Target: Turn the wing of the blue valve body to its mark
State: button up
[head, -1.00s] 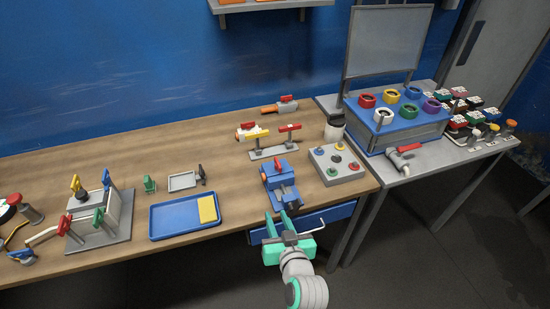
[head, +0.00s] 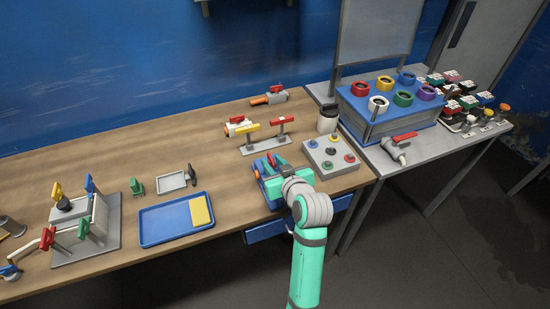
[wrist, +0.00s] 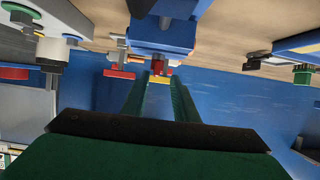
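The blue valve body (head: 260,187) sits near the table's front edge in the head view, with an orange end on its left. Its red wing (head: 271,160) shows just beyond my gripper; the arm covers much of the body. My gripper (head: 272,165) is over the valve body. In the wrist view the scene is upside down, and the blue valve body (wrist: 163,38) is at the top. My gripper (wrist: 158,82) has its two fingers apart, with the red wing (wrist: 158,66) seen in the gap at the tips. I cannot tell whether they touch it. The mark is not visible.
A grey button box (head: 331,157) stands close to the right. A stand with yellow and red handles (head: 266,139) is behind. A blue tray (head: 165,224) with a yellow block lies to the left. Bare tabletop (head: 215,160) shows between.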

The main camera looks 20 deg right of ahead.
aim_at(271, 158)
jog(key=x, duration=0.3)
jog(key=shift+w+d, duration=0.1)
jog(key=shift+d, duration=0.1)
jog(key=shift+w+d+f, duration=0.1)
jog(key=shift+w+d, duration=0.1)
jog(key=shift+w, duration=0.15)
jog(key=shift+d, duration=0.1)
